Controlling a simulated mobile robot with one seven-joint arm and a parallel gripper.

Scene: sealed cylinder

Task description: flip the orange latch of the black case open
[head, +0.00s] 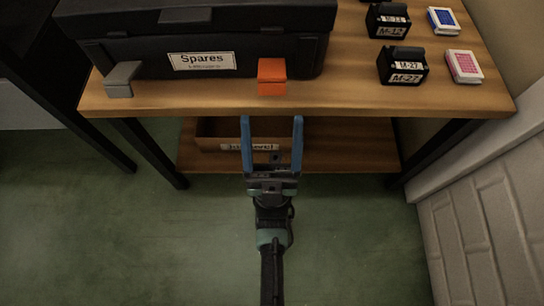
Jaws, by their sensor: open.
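The black case (130,60) sits on the wooden table at the upper left, its lid down. A white label on its front reads "Spares". The orange latch (272,77) is on the right part of the case's front face, near the table's front edge. A similar grey latch (122,80) is at the left part of the front. My gripper (271,119) has two blue fingers spread apart with nothing between them. In the picture it is just below the orange latch, in front of the table edge, and does not appear to touch it.
Two small black boxes labelled M-12 (386,21) and M-27 (403,66) stand on the table's right side. Beside them lie a blue card pack (443,20) and a pink one (464,67). A wooden box (206,137) is on the lower shelf (350,152). A white brick wall (480,220) is at right.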

